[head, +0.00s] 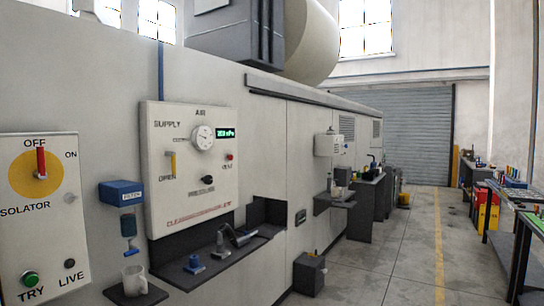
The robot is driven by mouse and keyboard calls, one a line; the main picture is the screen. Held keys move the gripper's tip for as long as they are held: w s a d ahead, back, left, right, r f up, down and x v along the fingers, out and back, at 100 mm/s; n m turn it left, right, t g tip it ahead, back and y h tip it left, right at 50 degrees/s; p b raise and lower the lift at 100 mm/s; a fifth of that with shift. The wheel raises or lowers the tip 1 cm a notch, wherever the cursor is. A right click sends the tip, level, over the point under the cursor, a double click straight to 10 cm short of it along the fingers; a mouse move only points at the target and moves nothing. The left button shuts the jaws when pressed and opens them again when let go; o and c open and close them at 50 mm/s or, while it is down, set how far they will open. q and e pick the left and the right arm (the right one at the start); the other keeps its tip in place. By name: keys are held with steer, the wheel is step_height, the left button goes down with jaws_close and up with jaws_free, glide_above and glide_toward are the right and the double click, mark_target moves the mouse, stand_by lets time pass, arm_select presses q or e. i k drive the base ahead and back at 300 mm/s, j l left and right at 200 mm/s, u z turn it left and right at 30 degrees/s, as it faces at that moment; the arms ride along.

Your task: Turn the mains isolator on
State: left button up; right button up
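The isolator panel (75,236) is a pale plate on the wall at the far left of the head view, cut off by the left edge. Its red handle (41,163) stands upright on a yellow disc (22,174) and points up at OFF. The ON mark is up and to the right of the disc. A green TRY button (30,280) is at the bottom of the panel. The small LIVE lamp (70,264) beside it looks dark. Neither of my grippers is in view.
An air supply panel (160,215) with gauge and green display is to the right. A blue filter (121,192) hangs between the panels. A mug (134,281) stands on a small shelf below it. A dark ledge (180,272) juts out with tools. The floor aisle (405,240) is clear.

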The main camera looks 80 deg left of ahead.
mark_target(41, 173)
steer(key=u, duration=3.9)
steer(key=i+j+u, duration=0.1)
steer(key=i+j+z, duration=0.25)
steer(key=i+j, duration=0.25)
steer(key=i+j+z, duration=0.25)
steer(key=i+j, duration=0.25)
